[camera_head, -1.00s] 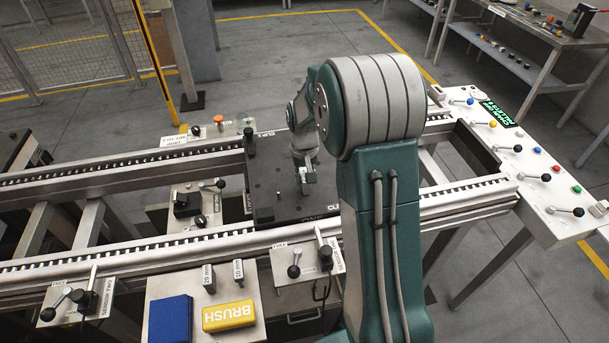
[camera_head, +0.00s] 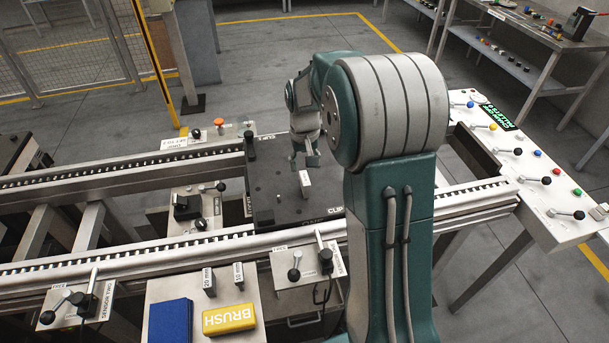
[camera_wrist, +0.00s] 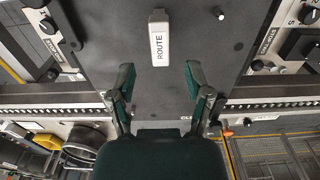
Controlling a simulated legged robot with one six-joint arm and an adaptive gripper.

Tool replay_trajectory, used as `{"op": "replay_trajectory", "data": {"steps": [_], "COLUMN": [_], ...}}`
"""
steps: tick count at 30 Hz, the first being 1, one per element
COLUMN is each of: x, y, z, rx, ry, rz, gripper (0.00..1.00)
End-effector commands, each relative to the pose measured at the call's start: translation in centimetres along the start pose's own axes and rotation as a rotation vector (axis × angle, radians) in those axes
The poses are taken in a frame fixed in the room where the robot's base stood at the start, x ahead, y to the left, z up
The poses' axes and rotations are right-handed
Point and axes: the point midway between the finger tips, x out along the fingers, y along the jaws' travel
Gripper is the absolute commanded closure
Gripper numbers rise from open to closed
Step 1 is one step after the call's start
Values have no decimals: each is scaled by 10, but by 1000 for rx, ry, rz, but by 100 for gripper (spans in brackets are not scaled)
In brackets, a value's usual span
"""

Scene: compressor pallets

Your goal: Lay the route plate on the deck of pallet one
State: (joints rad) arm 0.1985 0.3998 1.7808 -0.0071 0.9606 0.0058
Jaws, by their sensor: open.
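The route plate (camera_wrist: 159,45), a small pale piece marked ROUTE with a grey end, is on the dark deck of pallet one (camera_head: 271,196). It also shows in the head view (camera_head: 305,183), small and pale near the deck's middle. My gripper (camera_wrist: 160,82) is open, its two green fingers apart with nothing between them. In the wrist view the plate is beyond the fingertips, clear of both. In the head view my gripper (camera_head: 307,158) is just behind and above the plate. My arm hides the deck's right part.
Two roller rails (camera_head: 150,250) run on either side of the pallet. A dark post (camera_head: 249,145) stands at the deck's far left corner. A lever panel (camera_head: 530,165) is at the right.

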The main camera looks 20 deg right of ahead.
Motion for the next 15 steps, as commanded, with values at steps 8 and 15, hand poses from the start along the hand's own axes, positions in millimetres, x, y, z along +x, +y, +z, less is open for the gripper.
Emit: {"op": "replay_trajectory", "data": {"steps": [8,15], "x": [-50,-62], "y": [0,0], "z": [0,0], "rx": [0,0], "ry": [1,-1], "rz": [0,0], "gripper": [36,36]}}
